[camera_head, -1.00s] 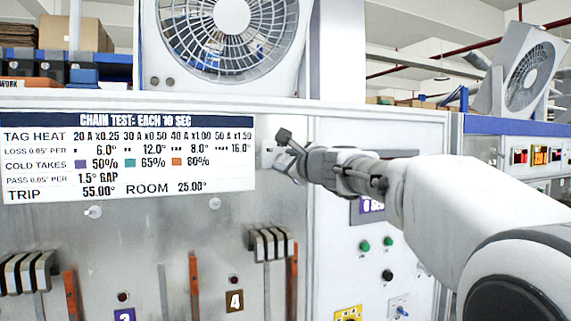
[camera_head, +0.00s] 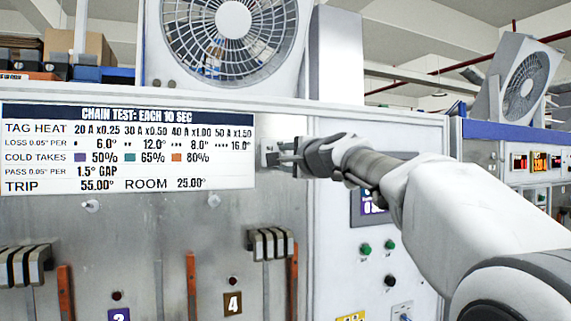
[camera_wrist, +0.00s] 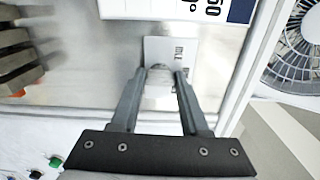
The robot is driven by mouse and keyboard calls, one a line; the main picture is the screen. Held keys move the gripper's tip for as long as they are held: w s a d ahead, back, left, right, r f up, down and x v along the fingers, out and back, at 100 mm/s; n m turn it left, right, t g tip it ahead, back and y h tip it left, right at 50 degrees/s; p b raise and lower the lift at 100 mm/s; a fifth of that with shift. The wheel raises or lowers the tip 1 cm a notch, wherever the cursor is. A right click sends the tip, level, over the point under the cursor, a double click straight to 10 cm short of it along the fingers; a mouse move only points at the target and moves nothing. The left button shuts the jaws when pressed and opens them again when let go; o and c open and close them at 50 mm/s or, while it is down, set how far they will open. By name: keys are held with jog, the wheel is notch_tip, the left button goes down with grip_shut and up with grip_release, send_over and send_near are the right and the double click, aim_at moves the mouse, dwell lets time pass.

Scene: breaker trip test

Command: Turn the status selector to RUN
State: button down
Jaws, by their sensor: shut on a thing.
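The status selector (camera_wrist: 160,88) is a small pale knob on a light plate (camera_wrist: 168,50) with dark lettering too small and partly covered to read. In the head view the selector plate (camera_head: 268,150) is at the right edge of the white chart, mostly hidden by my gripper. My gripper (camera_head: 278,158) reaches in from the right. In the wrist view my gripper (camera_wrist: 162,82) has its two fingers on either side of the knob, shut on it. The knob's pointing direction cannot be told.
A white test chart (camera_head: 128,148) is left of the selector. Below are several grey levers (camera_head: 270,243) and orange bars (camera_head: 191,285). Green buttons (camera_head: 365,248) and a black knob (camera_head: 390,281) are on the white panel under my arm. A fan (camera_head: 236,40) stands above.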

jog(key=shift+n, duration=0.3)
jog(key=shift+c, duration=2)
grip_release()
jog(key=shift+s, duration=0.1)
jog(key=b+v, duration=0.5)
jog(key=v, duration=1.2)
jog(key=shift+s, duration=0.1)
jog(key=s+d+f+n+g+h, duration=0.2)
jog(key=s+f, duration=0.6)
jog(key=f, duration=0.6)
jog(key=s+d+f+n+g+h, duration=0.2)
jog(key=s+f+n+g, duration=0.3)
jog(key=f, duration=0.9)
jog(key=s+d+f+n+g+h, duration=0.2)
jog(key=s+f+n, duration=0.4)
jog(key=s+f, duration=0.5)
notch_tip(320, 180, down, 4)
jog(key=shift+d+g+h, duration=0.35)
jog(key=shift+g+h, duration=0.15)
jog(key=shift+g, duration=0.5)
